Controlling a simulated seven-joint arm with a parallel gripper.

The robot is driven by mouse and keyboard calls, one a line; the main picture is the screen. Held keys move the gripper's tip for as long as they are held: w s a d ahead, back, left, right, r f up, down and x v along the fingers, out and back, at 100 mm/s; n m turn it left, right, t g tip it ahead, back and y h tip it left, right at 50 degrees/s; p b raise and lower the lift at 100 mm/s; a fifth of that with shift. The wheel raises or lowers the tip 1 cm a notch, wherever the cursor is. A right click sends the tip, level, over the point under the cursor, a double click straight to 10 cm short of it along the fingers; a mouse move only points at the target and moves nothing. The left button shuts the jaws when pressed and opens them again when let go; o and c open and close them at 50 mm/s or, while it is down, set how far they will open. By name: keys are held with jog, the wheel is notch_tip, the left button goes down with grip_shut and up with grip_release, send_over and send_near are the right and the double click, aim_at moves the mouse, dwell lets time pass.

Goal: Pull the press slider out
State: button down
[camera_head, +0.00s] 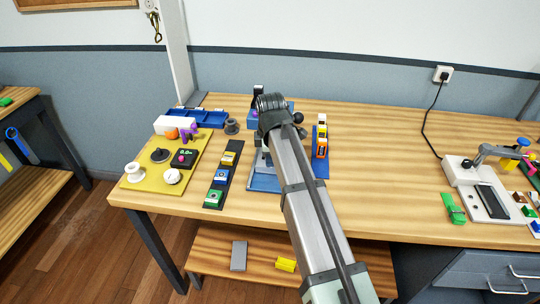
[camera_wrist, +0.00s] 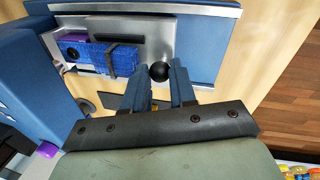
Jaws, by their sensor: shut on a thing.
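The press (camera_head: 266,182) is a blue frame on the table, largely hidden behind my arm in the head view. In the wrist view its blue base (camera_wrist: 208,45) carries a silver slider plate (camera_wrist: 162,38). A blue block with a dark strap (camera_wrist: 100,56) lies on the slider. A round black knob (camera_wrist: 159,71) sits at the slider's edge. My gripper (camera_wrist: 162,76) has its two blue fingers on either side of the knob, shut on it. The gripper's fingertips are hidden in the head view.
Left of the press are a dark strip with several coloured blocks (camera_head: 214,190) and a yellow board (camera_head: 145,180) with knobs. Table to the right is clear up to a white clamp fixture (camera_head: 488,203).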

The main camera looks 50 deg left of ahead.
jog(key=s+d, duration=0.8)
jog(key=shift+s, duration=0.1)
jog(key=c, duration=1.2)
grip_release()
jog(key=shift+d, duration=0.1)
jog(key=shift+r, duration=0.55)
notch_tip(320, 180, up, 13)
jog(key=s+d, duration=0.1)
jog(key=d, duration=0.1)
jog(key=shift+s+f, duration=0.2)
